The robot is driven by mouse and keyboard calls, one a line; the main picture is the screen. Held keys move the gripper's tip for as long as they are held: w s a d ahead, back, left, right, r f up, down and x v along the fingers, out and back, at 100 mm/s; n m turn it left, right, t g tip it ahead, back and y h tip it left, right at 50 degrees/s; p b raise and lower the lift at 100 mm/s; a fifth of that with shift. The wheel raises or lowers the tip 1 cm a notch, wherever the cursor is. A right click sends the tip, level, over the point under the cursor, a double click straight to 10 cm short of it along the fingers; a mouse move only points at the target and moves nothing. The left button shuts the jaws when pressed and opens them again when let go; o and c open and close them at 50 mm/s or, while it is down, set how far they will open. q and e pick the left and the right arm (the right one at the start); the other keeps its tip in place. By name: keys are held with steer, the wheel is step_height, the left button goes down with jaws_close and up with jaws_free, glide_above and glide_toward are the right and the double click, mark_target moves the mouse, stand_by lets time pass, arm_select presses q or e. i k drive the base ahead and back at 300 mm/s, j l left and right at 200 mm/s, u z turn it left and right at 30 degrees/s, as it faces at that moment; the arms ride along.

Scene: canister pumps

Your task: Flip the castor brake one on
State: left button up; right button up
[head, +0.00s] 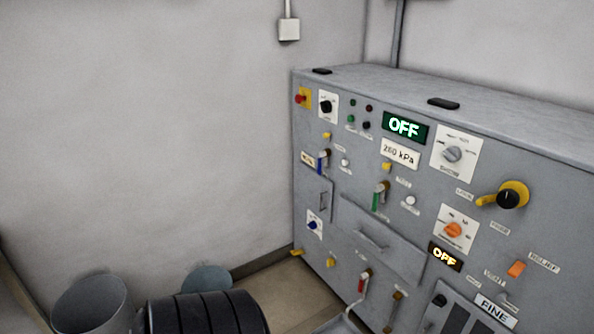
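A grey control cabinet (385,225) stands against the wall on the right. A small yellow tab (296,253) sticks out at the cabinet's lower left corner, near the floor. A second small yellow part (331,262) sits low on the front face, to the right of the tab. Either could be a castor brake; I cannot read a label that says which is number one, or tell whether it is on or off. Neither of my grippers is in view.
The front carries a red-handled lever (363,281), a green-handled lever (380,196), a blue-handled lever (322,160) and a green OFF display (404,127). A grey bin (92,304) and a black ribbed cylinder (205,313) stand at lower left. Some floor (285,290) is clear.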

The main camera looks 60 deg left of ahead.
mark_target(298, 251)
steer(key=u, duration=2.05)
steer(key=i+j+z, duration=0.1)
steer(key=z, duration=0.35)
steer(key=i+j+z, duration=0.2)
steer(key=z, duration=0.3)
steer(key=i+j+z, duration=0.1)
steer(key=j, duration=0.25)
steer(key=i+j, duration=0.25)
steer(key=j, duration=0.15)
steer(key=i+j+z, duration=0.15)
steer(key=j, duration=0.2)
steer(key=i+j, duration=0.15)
steer(key=j, duration=0.2)
steer(key=i+j+z, duration=0.15)
steer(key=j, duration=0.25)
steer(key=i+j, duration=0.15)
steer(key=j, duration=0.25)
steer(key=i+j+z, duration=0.15)
steer(key=j, duration=0.25)
